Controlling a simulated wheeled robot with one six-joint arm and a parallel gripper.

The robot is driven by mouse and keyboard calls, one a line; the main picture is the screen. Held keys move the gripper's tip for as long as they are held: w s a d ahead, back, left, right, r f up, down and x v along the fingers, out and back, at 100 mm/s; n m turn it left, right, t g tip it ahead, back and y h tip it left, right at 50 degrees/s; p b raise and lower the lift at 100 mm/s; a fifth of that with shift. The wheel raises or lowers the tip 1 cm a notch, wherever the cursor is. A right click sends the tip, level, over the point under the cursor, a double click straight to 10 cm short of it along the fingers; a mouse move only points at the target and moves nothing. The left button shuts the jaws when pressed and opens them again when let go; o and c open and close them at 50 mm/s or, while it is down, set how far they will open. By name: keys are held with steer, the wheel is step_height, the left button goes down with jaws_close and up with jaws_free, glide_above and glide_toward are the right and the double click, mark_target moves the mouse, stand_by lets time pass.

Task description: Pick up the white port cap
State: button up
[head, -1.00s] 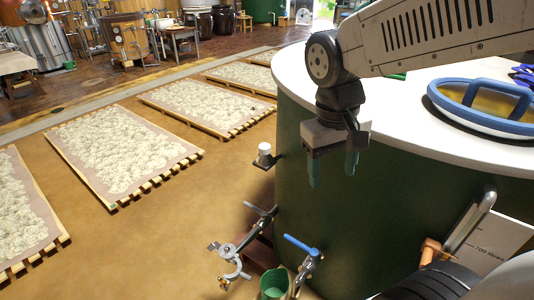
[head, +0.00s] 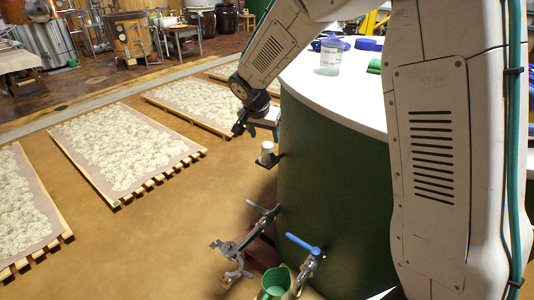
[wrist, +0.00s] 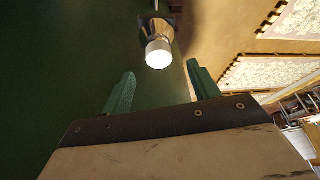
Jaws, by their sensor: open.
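The white port cap (head: 267,147) stands on a small dark bracket on the left side of the green tank. In the wrist view the white cap (wrist: 159,54) shows ahead of the fingertips, a little left of the middle between them, with its metal fitting behind it. My gripper (head: 262,130) is beside the tank wall, just above the cap in the head view and seen mostly from behind. In the wrist view my gripper (wrist: 160,78) has its two green fingers spread apart with nothing between them. The cap is not touched by either finger.
The green tank (head: 330,190) stands close to my gripper. Below the cap are a metal valve (head: 262,215), a blue-handled tap (head: 303,244) and a green jug (head: 275,283). A clear jar (head: 331,56) stands on the white tank top. Drying racks (head: 125,150) lie on the floor to the left.

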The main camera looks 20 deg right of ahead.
mark_target(267, 144)
steer(key=x, duration=0.6)
steer(key=shift+w+d+f, duration=0.1)
steer(key=shift+d+f, duration=0.05)
steer(key=shift+f, duration=0.15)
steer(key=c, duration=1.2)
steer(key=shift+o, duration=0.2)
steer(key=shift+r, duration=0.1)
